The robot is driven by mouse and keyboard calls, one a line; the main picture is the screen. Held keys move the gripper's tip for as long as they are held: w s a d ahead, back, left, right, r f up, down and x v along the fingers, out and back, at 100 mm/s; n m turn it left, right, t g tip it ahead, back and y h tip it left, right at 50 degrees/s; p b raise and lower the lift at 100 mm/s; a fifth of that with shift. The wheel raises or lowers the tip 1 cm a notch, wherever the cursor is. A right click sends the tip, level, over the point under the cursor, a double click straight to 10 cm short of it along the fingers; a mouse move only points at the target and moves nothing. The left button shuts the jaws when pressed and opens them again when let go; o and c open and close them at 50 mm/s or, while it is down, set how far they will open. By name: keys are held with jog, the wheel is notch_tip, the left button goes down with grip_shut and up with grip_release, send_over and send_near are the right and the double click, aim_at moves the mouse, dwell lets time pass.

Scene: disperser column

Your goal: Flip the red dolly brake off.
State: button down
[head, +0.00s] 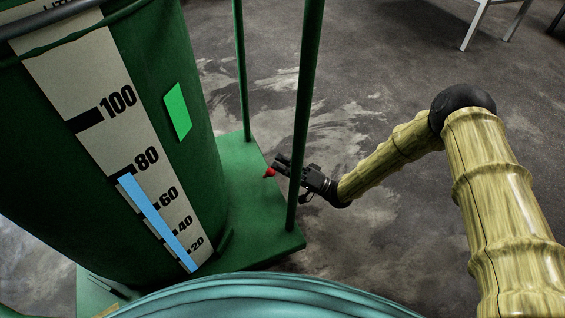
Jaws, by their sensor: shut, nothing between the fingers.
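The red dolly brake (269,172) shows as a small red tip above the right side of the green dolly platform. My gripper (281,164) is black and shut, with nothing held. Its fingertips are right beside the red brake in this view; I cannot tell whether they touch it. A green upright post passes in front of part of the gripper. The rest of the brake is too small or hidden to make out.
A green tank (190,160) with a litre scale stands on the green platform (245,190). Two green posts (304,100) rise from the platform near my gripper. A teal rounded surface (250,300) fills the bottom edge. Grey floor (390,60) lies open to the right; white furniture legs (475,25) stand at top right.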

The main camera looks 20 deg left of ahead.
jog(key=shift+f, duration=0.1)
jog(key=w+r, duration=0.2)
jog(key=w, duration=0.2)
jog(key=p+v, duration=0.4)
jog(key=v, duration=0.5)
jog(key=shift+s+d+f, duration=0.15)
jog(key=shift+f, duration=0.15)
dwell(0.3)
